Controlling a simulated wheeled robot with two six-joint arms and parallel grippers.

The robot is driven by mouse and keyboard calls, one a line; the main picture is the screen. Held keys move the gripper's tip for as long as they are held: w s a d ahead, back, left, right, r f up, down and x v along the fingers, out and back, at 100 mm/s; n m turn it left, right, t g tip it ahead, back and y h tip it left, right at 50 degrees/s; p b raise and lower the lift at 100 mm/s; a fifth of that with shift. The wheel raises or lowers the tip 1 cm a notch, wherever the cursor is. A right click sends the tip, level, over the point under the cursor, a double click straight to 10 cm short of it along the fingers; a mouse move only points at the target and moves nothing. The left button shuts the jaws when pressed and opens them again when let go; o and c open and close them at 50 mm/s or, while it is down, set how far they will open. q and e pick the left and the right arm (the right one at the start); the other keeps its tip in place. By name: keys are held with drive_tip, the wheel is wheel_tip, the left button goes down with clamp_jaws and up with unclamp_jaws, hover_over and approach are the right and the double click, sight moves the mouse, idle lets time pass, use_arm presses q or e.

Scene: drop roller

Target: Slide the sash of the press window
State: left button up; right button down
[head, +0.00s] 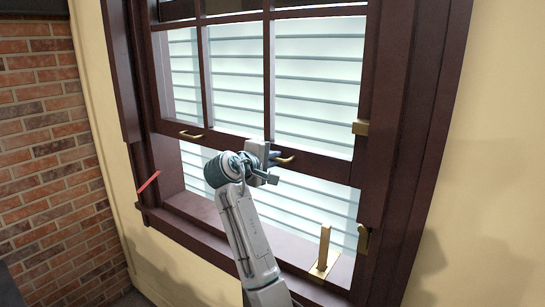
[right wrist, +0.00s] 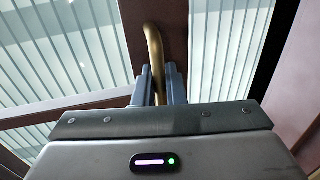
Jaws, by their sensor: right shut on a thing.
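The window has a dark reddish-brown sash (head: 316,162) whose bottom rail stands above the sill, with a gap under it. Two brass handles sit on that rail, a left handle (head: 190,135) and a right handle (head: 286,159). My right gripper (head: 272,158) is at the right handle. In the right wrist view its two fingers (right wrist: 160,86) are shut around the brass handle (right wrist: 154,45). The gripper covers part of the handle in the head view. My left gripper is not in view.
A brass prop on a flat plate (head: 324,250) stands on the right part of the sill (head: 200,208). Brass pieces (head: 361,128) sit on the right frame. A red strip (head: 148,182) shows at the left frame. A brick wall (head: 50,130) is at left.

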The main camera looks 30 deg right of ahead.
wheel_tip(320, 180, down, 15)
drive_tip(key=b, duration=0.4)
drive_tip(key=shift+f+b, duration=0.15)
drive_tip(key=shift+b, duration=0.25)
drive_tip(key=c, duration=1.6)
unclamp_jaws()
drive_tip(key=b+v, duration=0.3)
drive_tip(key=v, duration=0.8)
drive_tip(key=shift+w+b, duration=0.1)
drive_tip(key=shift+b, duration=0.2)
